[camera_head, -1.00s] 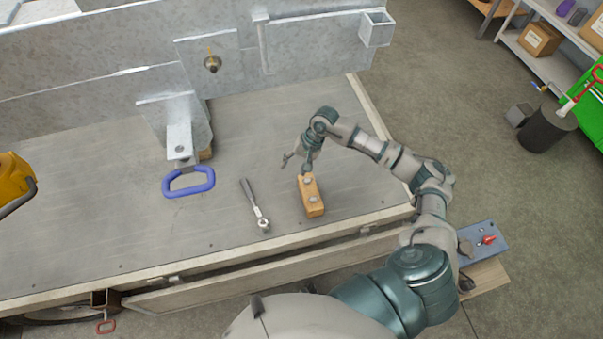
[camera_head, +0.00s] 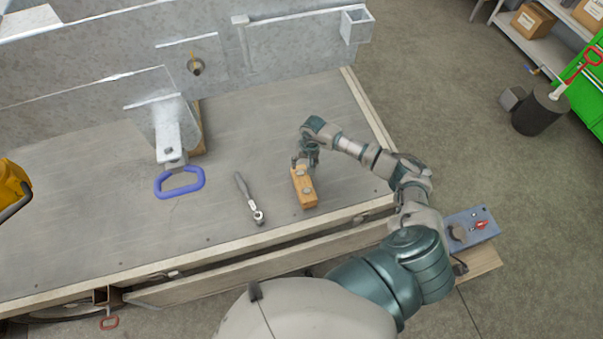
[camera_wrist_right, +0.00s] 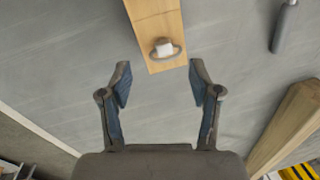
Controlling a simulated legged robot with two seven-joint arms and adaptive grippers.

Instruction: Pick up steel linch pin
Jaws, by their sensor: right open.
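A wooden block (camera_head: 305,197) lies on the grey trailer deck with two small metal pieces on its top. In the right wrist view, a steel linch pin (camera_wrist_right: 165,49) with a ring around its pale head sits near the close end of the block (camera_wrist_right: 155,18). My right gripper (camera_head: 303,164) is at the far end of the block in the head view. In the wrist view the right gripper (camera_wrist_right: 159,66) is open and empty, its fingertips on either side of the block's end and apart from the pin. My left gripper is not in view.
A ratchet wrench (camera_head: 249,198) lies left of the block. A blue handle (camera_head: 180,183) is at a metal bracket (camera_head: 169,135) further left. The trailer wall stands behind. A blue control box (camera_head: 472,229) is at the right. The deck around the block is mostly clear.

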